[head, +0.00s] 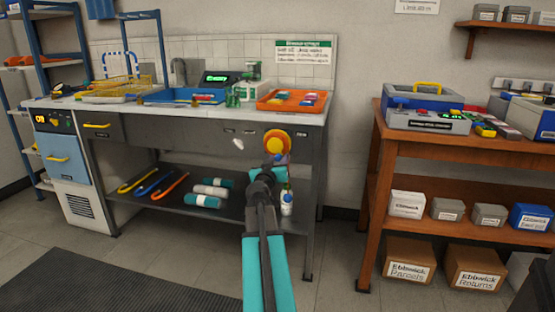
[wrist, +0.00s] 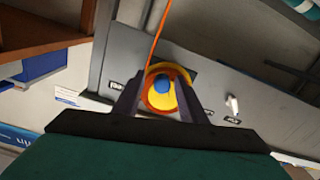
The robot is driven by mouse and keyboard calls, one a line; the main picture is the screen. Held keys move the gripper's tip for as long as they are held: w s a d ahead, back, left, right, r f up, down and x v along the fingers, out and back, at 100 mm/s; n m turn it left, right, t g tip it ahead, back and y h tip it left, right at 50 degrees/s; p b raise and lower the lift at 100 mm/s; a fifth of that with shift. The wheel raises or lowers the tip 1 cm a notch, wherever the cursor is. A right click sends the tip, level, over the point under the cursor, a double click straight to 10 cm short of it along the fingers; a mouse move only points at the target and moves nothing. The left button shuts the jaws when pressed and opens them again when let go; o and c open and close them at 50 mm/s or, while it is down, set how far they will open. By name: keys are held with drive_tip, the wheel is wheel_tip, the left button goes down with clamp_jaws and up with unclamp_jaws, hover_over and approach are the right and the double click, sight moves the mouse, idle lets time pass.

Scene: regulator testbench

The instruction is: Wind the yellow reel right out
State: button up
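The yellow reel (head: 277,140), with an orange rim, is on the front of the grey workbench near its right end. In the wrist view the reel (wrist: 161,102) lies straight ahead, with a blue knob (wrist: 161,84) on its face. An orange cord (wrist: 157,35) runs from the reel to the top edge of the wrist view. My gripper (wrist: 159,82) is open, its two dark fingers apart on either side of the knob. Gaps show between fingers and knob. In the head view my gripper (head: 273,162) is just below the reel and covers its lower edge.
Trays and a device stand on the workbench (head: 225,111). Its lower shelf holds hooked tools, rolls and a white bottle (head: 287,203) near my arm. A wooden bench (head: 372,150) stands at right. The floor between the benches is clear.

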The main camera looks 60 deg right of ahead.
drive_tip(key=shift+w+d, duration=0.2)
drive_tip(key=shift+d, duration=0.1)
